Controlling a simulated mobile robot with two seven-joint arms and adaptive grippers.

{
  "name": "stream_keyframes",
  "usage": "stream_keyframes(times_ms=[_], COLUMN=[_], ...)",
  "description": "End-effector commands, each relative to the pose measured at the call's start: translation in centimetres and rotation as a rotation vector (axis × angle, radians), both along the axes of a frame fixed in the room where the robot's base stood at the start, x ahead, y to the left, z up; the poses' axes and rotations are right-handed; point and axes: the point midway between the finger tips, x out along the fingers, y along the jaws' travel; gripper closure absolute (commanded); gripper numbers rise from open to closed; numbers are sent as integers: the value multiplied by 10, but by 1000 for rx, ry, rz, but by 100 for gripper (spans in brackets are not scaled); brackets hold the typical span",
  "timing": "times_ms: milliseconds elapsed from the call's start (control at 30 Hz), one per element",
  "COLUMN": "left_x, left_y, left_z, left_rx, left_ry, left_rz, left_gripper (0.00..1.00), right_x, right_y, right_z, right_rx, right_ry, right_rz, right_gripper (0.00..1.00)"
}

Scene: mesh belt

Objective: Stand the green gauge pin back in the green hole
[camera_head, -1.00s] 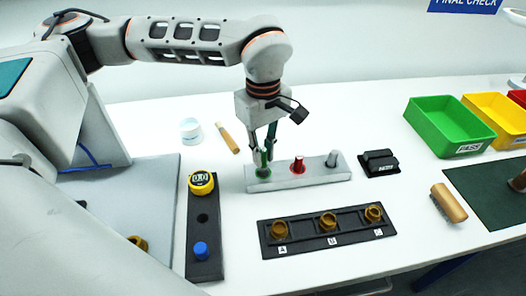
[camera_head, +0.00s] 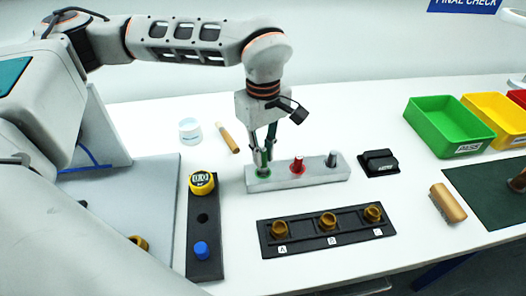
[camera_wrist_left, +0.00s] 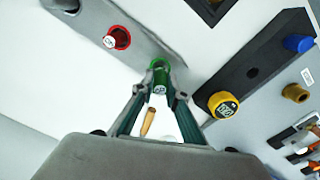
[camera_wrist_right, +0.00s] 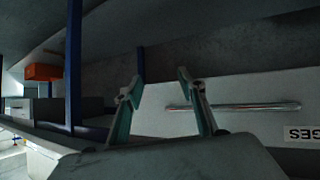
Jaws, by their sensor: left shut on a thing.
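My left gripper (camera_head: 264,158) points down over the left end of the grey pin block (camera_head: 320,174). It is shut on the green gauge pin, which shows between the fingertips in the left wrist view (camera_wrist_left: 160,78). The pin stands roughly upright at the green-ringed hole (camera_head: 263,174); its lower end is at the ring, and I cannot tell how deep it sits. A red pin (camera_head: 297,164) and a dark grey pin (camera_head: 332,158) stand in the block's other holes. My right gripper (camera_wrist_right: 155,85) is open and empty, away from the table.
A black rack (camera_head: 330,241) with brass fittings lies in front of the block. A dark strip (camera_head: 203,250) with a yellow gauge (camera_head: 201,182) and blue knob is at left. A black device (camera_head: 379,162) stands right of the block. A wooden-handled tool (camera_head: 228,138) lies behind.

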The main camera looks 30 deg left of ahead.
Motion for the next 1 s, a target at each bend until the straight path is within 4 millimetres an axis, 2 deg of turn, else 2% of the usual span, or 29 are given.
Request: stream_keyframes(times_ms=[1000], left_x=[0], left_y=[0], left_z=[-19], left_rx=[0], left_ry=[1], left_rz=[0], left_gripper=[100], right_x=[0], right_y=[1], right_z=[-10], right_rx=[1], right_ry=[-2], right_rz=[0], right_gripper=[60])
